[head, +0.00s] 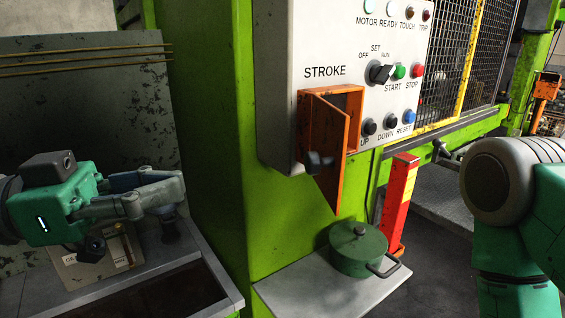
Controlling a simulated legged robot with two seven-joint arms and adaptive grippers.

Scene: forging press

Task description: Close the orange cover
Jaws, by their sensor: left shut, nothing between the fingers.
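The orange cover (322,130) is on the white control panel (275,95), below the word STROKE. It stands open, swung out from its orange frame (354,120), with a dark knob (318,163) near its lower part. What lies behind the cover is hidden. My left gripper (178,189) is at the left, shut and empty. It is left of the cover, lower than it and clearly apart from it. My right arm shows at the right edge, but its gripper is out of view.
A green pot (358,248) stands on a grey shelf (300,290) below the cover. A green machine column (215,140) lies between my left gripper and the panel. A red and yellow post (399,200) stands right of the pot. A grey bench (215,275) is under my left gripper.

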